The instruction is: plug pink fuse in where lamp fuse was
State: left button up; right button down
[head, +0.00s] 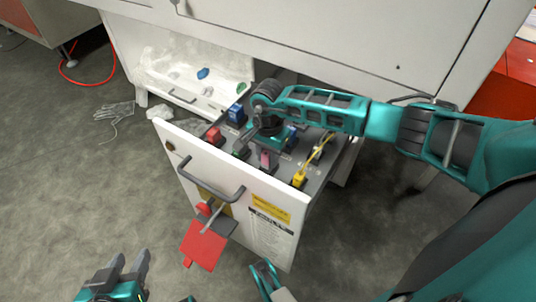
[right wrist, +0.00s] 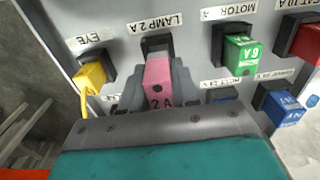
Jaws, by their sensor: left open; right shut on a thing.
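The pink fuse (right wrist: 159,80), marked 2 A, is between the fingers of my right gripper (right wrist: 160,92), which is shut on it. In the head view the pink fuse (head: 266,159) shows below the right gripper (head: 266,148), inside the open drawer. In the right wrist view the fuse lines up with the dark holder (right wrist: 156,44) under the LAMP 2 A label (right wrist: 155,22) and seems to meet it. I cannot tell how deep it sits. My left gripper (head: 126,268) is open and empty, low over the floor.
A yellow fuse (right wrist: 90,76) with a yellow lead is beside it under EYE. A green fuse (right wrist: 241,52) is under MOTOR. Blue (head: 236,112) and red (head: 214,135) fuses stand nearby. The drawer front (head: 220,170) has a handle and a red tag (head: 203,245).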

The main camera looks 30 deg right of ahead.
jog(key=shift+f, duration=1)
pick_arm(q)
jog(key=shift+w+r, duration=0.1)
pick_arm(e)
jog(key=c, duration=0.8)
grip_release()
notch_tip(320, 180, up, 6)
jog(key=shift+p, duration=1.2)
notch_tip(320, 180, up, 6)
jog(key=shift+f+p, duration=0.1)
jog(key=shift+p, duration=0.7)
jog(key=shift+r, duration=0.55)
pick_arm(q)
jog(key=shift+s+a+r, duration=0.15)
jog(key=shift+a+r, duration=0.15)
jog(key=shift+r, duration=0.2)
jog(key=shift+s+a+r, duration=0.1)
jog(key=shift+a+r, duration=0.2)
jog(key=shift+r, duration=0.2)
jog(key=shift+d, duration=0.1)
